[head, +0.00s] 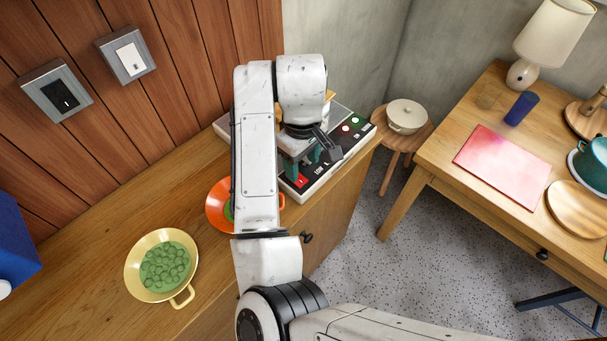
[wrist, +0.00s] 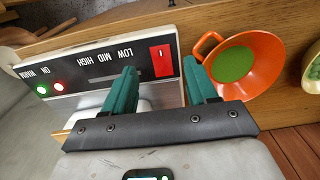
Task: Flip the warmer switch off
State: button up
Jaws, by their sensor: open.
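The warmer (head: 339,164) stands at the right end of the wooden counter, with a black control panel along its front. Its red rocker switch (head: 301,181) is at the panel's near end; it also shows in the wrist view (wrist: 161,60). A green light (wrist: 41,89) and a red light (wrist: 58,87) appear lit at the other end, past the LOW MID HIGH markings. My gripper (head: 303,162) is open and empty, with teal fingers pointing at the panel. In the wrist view the switch lies between the fingertips (wrist: 158,82), slightly beyond them. I cannot tell whether they touch the panel.
An orange pan (wrist: 253,85) with green contents sits beside the warmer. A yellow pan (head: 161,265) of green pieces stands nearer. Two wall switches, black (head: 62,93) and white (head: 131,58), are on the wood panelling. A pot (head: 406,116) sits on a stool to the right.

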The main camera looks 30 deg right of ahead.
aim_at(302, 183)
jog(key=shift+f+p, duration=0.3)
jog(key=shift+f, duration=2.45)
jog(key=c, duration=1.1)
jog(key=shift+o, duration=0.2)
jog(key=g+p, duration=0.1)
jog(key=p, duration=0.1)
jog(key=shift+w+r+p, duration=0.15)
jog(key=shift+r+p, duration=0.15)
jog(key=shift+r, duration=0.1)
jog(key=shift+w+a+f+g+h+p, duration=0.15)
jog(key=shift+g+h+p, duration=0.1)
jog(key=shift+g+p, duration=0.25)
jog(key=shift+w+r+g+h+p, duration=0.1)
jog(key=shift+g+h+p, duration=0.15)
jog(key=shift+g, duration=0.35)
jog(key=shift+f, duration=0.1)
jog(key=o, duration=1.1)
jog(key=shift+c, duration=0.2)
